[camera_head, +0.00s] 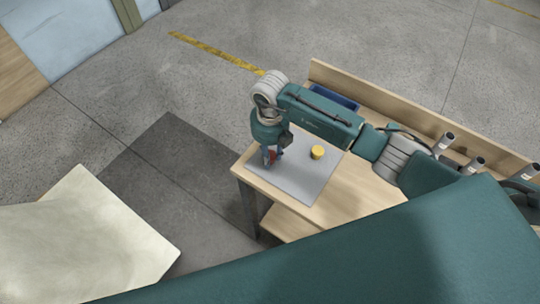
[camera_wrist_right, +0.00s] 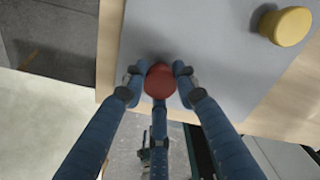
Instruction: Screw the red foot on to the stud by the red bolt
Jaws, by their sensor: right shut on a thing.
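My right gripper (camera_head: 271,155) points down over the front left part of a grey mat on a wooden bench. In the right wrist view its blue fingers (camera_wrist_right: 159,80) are shut around the red foot (camera_wrist_right: 159,81), a round red piece seen from above. A bit of red also shows between the fingers in the head view. I cannot tell whether the foot touches the mat. I see no stud and no red bolt in either view. My left gripper is not in view.
A yellow foot (camera_head: 317,152) stands on the grey mat (camera_head: 305,185), right of the gripper. A blue bin (camera_head: 334,98) sits behind my right arm on the wooden bench (camera_head: 352,190). A pale cream shell (camera_head: 85,235) lies at the lower left, with floor between.

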